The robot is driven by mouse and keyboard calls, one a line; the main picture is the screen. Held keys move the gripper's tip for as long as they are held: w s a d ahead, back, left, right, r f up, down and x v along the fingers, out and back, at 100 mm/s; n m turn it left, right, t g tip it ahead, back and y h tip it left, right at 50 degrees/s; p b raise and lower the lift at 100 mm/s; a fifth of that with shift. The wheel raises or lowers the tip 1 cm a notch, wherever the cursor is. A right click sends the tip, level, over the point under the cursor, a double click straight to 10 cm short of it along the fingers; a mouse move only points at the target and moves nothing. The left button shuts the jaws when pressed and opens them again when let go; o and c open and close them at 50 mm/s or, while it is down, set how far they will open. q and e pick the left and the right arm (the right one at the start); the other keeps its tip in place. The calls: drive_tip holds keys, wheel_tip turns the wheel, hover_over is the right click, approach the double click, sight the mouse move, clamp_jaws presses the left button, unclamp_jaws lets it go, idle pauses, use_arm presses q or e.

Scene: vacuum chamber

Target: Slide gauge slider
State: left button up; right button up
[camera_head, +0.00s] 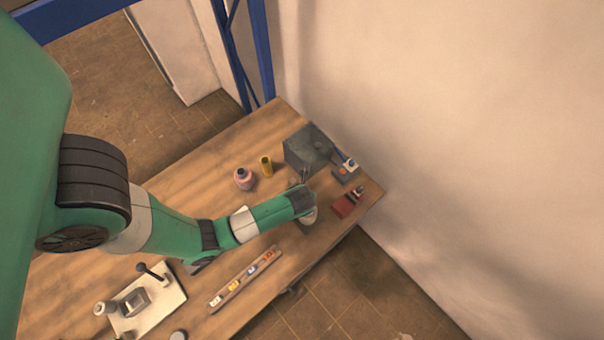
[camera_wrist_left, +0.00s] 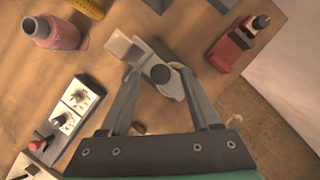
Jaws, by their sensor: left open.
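In the left wrist view, a grey metal fixture (camera_wrist_left: 149,52) with a pale block at one end and a round dark knob (camera_wrist_left: 160,74) lies on the table; I take it for the gauge with its slider. My left gripper (camera_wrist_left: 160,80) is open, with one finger on each side of the knob. Whether the fingers touch it I cannot tell. In the head view, my green arm reaches over the table from the left. Its wrist hides the fingers and most of the fixture. My right gripper is in neither view.
A red block with a black knob (camera_head: 346,203) stands right of the fixture. A pink bottle (camera_head: 243,179), yellow cylinder (camera_head: 265,166) and grey box (camera_head: 300,150) stand behind. A switch strip (camera_head: 230,288) lies in front. A white base with a lever (camera_head: 160,307) is front left.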

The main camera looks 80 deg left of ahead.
use_arm(q)
drive_tip(key=shift+a+f, duration=0.1)
drive_tip(key=shift+f, duration=0.15)
drive_tip(key=shift+c, duration=0.3)
clamp_jaws()
drive_tip(key=shift+r, duration=0.15)
idle(0.9)
